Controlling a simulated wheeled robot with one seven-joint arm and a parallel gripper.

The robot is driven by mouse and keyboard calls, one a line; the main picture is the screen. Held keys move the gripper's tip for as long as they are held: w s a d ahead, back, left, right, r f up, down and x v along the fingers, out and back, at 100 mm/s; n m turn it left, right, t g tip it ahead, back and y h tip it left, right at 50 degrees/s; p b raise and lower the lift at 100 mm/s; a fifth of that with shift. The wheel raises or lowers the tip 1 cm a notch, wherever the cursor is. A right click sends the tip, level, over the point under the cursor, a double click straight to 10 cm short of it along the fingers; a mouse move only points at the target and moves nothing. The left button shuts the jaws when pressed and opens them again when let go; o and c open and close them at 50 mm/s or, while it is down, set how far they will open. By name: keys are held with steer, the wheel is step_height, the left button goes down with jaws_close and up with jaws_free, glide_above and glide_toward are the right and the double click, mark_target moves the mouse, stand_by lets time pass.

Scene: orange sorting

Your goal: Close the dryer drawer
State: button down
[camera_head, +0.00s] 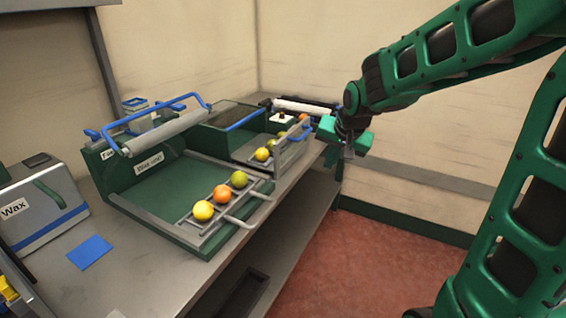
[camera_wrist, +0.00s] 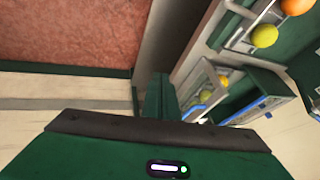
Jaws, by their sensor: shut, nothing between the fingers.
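The dryer is the green box (camera_head: 226,112) with a dark top and a blue bar, behind the wide green tray.
A green tray (camera_head: 150,190) with a roller stands in front, its rack (camera_head: 236,212) holding three fruits and two handles jutting over the table edge. A Wax box (camera_head: 40,208) and blue square (camera_head: 90,251) are at left. The red floor (camera_head: 350,262) right of the table is clear.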

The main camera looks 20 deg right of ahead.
steer(key=shift+t+y, duration=0.6)
steer(key=shift+t, duration=0.1)
steer(key=w+a+f, duration=0.2)
steer(key=w, duration=0.3)
steer(key=w+a+f, duration=0.3)
steer(key=w, duration=0.1)
steer(key=w+a+f, duration=0.2)
steer(key=w+a, duration=0.1)
steer(key=w, duration=0.2)
steer(key=shift+w+f, duration=0.3)
steer(key=shift+f, duration=0.05)
steer(key=shift+w+a+m, duration=0.3)
steer(key=shift+w+a, duration=0.05)
steer(key=shift+a, duration=0.05)
steer(key=shift+w, duration=0.1)
